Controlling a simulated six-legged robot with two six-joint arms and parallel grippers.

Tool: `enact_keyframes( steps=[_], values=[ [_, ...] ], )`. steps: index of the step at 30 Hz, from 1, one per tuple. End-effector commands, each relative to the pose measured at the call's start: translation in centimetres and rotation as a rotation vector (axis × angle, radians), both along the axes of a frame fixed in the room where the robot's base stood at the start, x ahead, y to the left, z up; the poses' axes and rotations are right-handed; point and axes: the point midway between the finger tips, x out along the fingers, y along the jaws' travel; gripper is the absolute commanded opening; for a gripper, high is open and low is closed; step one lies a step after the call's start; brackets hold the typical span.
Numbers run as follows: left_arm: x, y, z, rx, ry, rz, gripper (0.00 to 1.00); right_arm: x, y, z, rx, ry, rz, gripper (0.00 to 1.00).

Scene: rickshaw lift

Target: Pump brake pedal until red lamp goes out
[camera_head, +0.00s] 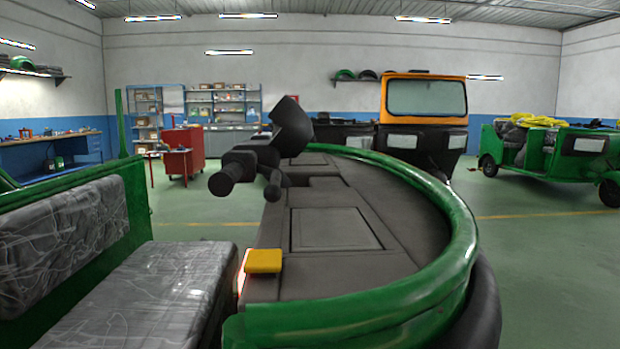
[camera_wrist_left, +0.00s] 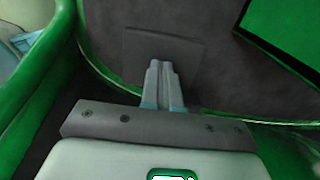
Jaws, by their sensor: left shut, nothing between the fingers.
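My left gripper (camera_wrist_left: 161,64) shows in the left wrist view, with its two pale fingers together and nothing between them. Its tips overlap a flat dark grey plate (camera_wrist_left: 180,48), which looks like the brake pedal; I cannot tell whether they touch it. Neither gripper shows in the head view. There, the rickshaw's dark grey front deck (camera_head: 340,235) carries a black handlebar column (camera_head: 262,160) and a yellow block (camera_head: 263,261). A thin bright red-and-white strip (camera_head: 242,272) shows left of the block; I cannot tell whether it is the lamp.
A green curved rim (camera_head: 462,235) borders the deck. A plastic-wrapped seat (camera_head: 150,290) is at the lower left. Other rickshaws stand behind.

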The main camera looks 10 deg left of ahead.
Motion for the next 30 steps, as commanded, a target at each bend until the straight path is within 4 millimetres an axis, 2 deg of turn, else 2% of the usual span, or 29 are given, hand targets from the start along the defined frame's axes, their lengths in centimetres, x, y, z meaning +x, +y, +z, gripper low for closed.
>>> enact_keyframes(
  steps=[30],
  values=[
    [-0.02,-0.05,-0.68,0.000,0.001,0.000,0.00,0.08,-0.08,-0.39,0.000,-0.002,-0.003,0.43]
  ],
)
